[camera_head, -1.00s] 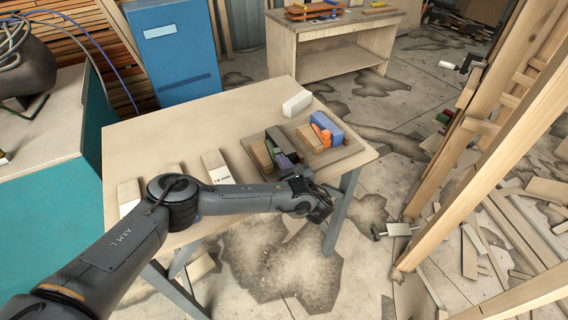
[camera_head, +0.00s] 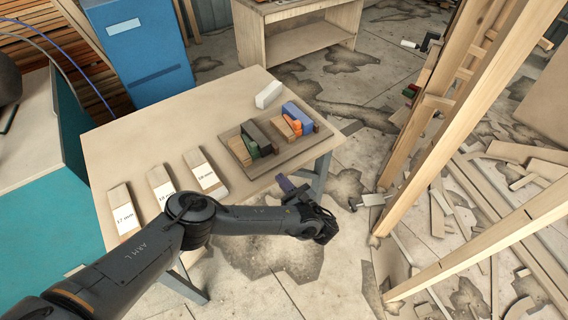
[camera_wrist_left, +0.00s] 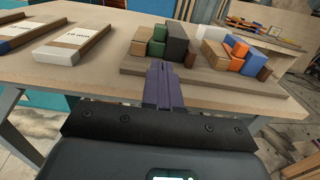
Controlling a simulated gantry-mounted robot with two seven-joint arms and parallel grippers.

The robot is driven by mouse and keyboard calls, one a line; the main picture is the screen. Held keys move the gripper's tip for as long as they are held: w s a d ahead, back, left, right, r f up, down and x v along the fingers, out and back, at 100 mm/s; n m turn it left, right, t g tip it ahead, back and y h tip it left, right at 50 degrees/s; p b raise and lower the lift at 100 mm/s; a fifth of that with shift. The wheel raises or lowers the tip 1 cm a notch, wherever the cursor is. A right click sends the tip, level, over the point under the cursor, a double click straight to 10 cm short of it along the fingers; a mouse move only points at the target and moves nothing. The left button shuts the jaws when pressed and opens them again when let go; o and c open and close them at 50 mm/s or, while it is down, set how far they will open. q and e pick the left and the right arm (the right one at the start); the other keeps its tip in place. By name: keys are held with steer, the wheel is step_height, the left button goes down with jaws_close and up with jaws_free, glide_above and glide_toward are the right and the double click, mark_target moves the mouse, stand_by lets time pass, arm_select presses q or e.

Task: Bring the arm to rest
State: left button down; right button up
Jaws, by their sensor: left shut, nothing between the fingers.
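My left arm comes in from the lower left of the head view and reaches past the table's front edge. My left gripper (camera_head: 286,184) has its purple fingers together with nothing between them, near the table's front right edge and apart from the block tray (camera_head: 236,166). In the left wrist view the shut fingers (camera_wrist_left: 163,85) point at the tray, which lies beyond them. My right gripper is not in view.
The tray holds several blocks, including a blue one (camera_head: 298,115). A white block (camera_head: 269,95) and labelled planks (camera_head: 206,171) lie on the wooden table (camera_head: 130,145). A timber frame (camera_head: 440,110) stands at right, with scattered planks on the floor.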

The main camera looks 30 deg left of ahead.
arm_select(q)
steer(key=s+d+f+g+h, duration=0.2)
steer(key=s+d+f+h, duration=0.5)
steer(key=s+d+f, duration=0.45)
steer(key=s+d+r+n+g+h, duration=0.2)
steer(key=s+d+n+g+h, duration=0.2)
steer(key=s+d+n+h, duration=0.55)
steer(key=s+a+r+n, duration=0.2)
steer(key=s+a+n, duration=0.2)
steer(key=a, duration=0.2)
steer(key=s+a+r+n+t, duration=0.1)
steer(key=s+a+r+n, duration=0.25)
steer(key=a, duration=0.25)
steer(key=s+a+r+n, duration=0.1)
steer(key=s+a+n, duration=0.3)
steer(key=a, duration=0.3)
step_height(320, 180, up, 26)
steer(key=p, duration=2.6)
steer(key=shift+w+r, duration=0.15)
steer(key=shift+w, duration=0.05)
